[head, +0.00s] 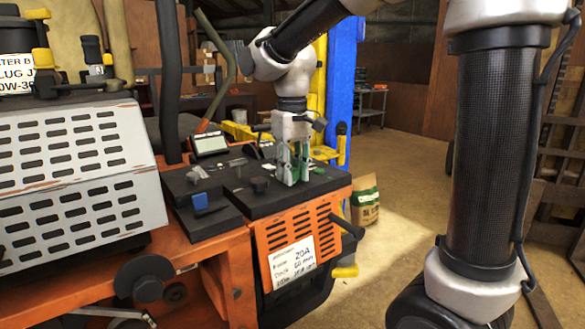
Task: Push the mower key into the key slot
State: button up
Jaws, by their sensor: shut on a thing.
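My gripper (293,178) points straight down over the right part of the mower's black control panel (238,203). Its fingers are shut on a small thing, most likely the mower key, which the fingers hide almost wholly. The fingertips are at or just above the panel top; I cannot tell whether they touch it. The key slot cannot be made out and may be behind the fingers.
A display (210,144) stands behind. A white slotted cover (75,175) is at left, a labelled orange front (293,255) below. Floor at right is open, with a paper bag (365,199).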

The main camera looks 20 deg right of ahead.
jog(key=shift+f, duration=0.1)
jog(key=o, duration=0.9)
jog(key=shift+o, duration=0.2)
notch_tip(320, 180, up, 12)
